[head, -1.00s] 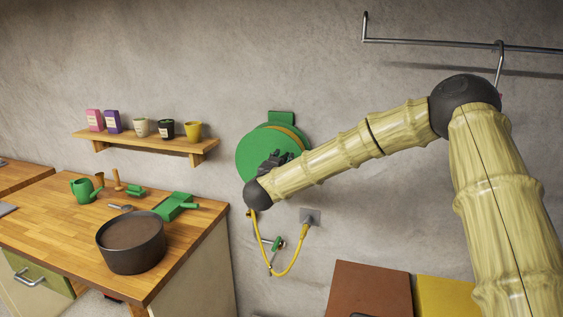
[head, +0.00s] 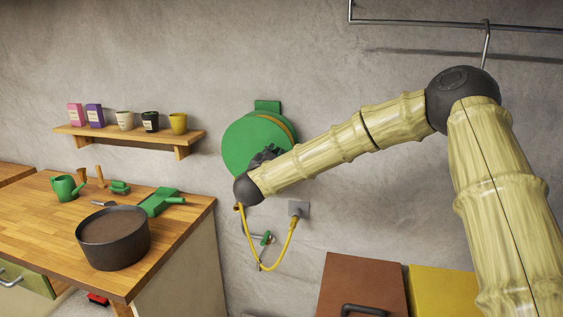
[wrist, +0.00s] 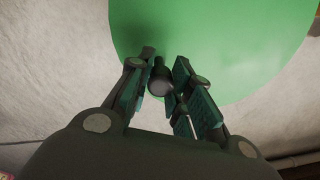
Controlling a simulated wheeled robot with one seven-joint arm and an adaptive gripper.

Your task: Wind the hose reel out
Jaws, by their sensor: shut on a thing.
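The green hose reel (head: 246,140) is mounted on the wall, with a yellow hose (head: 272,266) hanging in a loop below it. In the wrist view the reel's green face (wrist: 215,40) fills the upper part. My gripper (head: 262,156) is at the lower front of the reel, partly hidden by my arm in the head view. In the wrist view my gripper (wrist: 160,88) is shut on a dark, round-ended crank knob (wrist: 160,78) that stands out in front of the reel face. The knob is hidden in the head view.
A workbench (head: 40,214) at the left holds a dark round pot (head: 113,240), a green watering can (head: 66,188) and small tools. A shelf (head: 130,136) with pots and packets is above it. Brown (head: 362,280) and yellow (head: 440,288) boxes stand below my arm. A rail (head: 450,24) is at upper right.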

